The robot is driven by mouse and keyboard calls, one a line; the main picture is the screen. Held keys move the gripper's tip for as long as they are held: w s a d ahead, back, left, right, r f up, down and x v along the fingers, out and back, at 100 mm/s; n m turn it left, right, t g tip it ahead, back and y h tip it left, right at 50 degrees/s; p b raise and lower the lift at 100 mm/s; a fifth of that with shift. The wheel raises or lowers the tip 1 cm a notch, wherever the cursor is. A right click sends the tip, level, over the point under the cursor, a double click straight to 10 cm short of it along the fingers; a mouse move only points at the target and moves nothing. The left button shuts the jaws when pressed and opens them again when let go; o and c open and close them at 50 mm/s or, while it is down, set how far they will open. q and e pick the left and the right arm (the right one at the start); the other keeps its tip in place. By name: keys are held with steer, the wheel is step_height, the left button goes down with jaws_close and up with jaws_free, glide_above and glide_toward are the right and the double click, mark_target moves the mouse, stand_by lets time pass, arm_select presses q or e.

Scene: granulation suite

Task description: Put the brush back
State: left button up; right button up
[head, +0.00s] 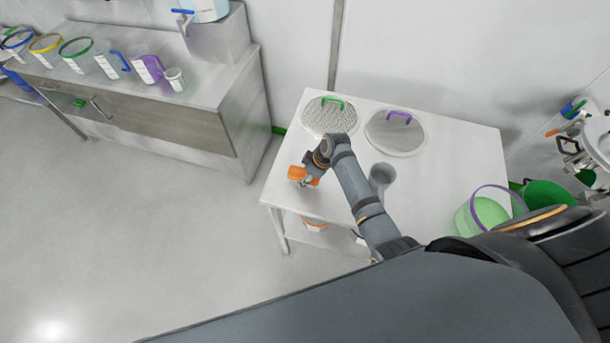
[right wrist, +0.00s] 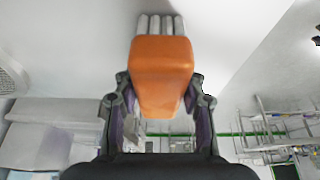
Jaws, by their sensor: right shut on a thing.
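The brush has an orange body (right wrist: 162,72) and a row of grey bristles (right wrist: 160,25), seen close up in the right wrist view. My right gripper (right wrist: 160,108) is shut on the orange body, with one finger on each side. In the head view the orange brush (head: 301,175) shows at my right gripper (head: 315,168), over the left edge of the white table (head: 450,165). I cannot tell whether the bristles touch the table. My left gripper is not in view.
A counter (head: 215,90) with several containers stands at left.

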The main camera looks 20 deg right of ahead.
steer(key=o, duration=0.6)
steer(key=shift+f, duration=0.1)
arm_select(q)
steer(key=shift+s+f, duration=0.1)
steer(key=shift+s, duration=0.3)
arm_select(e)
steer(key=o, duration=0.4)
steer(key=shift+r, duration=0.3)
arm_select(q)
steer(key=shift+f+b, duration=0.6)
steer(key=shift+b, duration=0.05)
arm_select(e)
steer(key=v, duration=1.1)
steer(key=shift+s+r, duration=0.1)
steer(key=shift+r, duration=0.25)
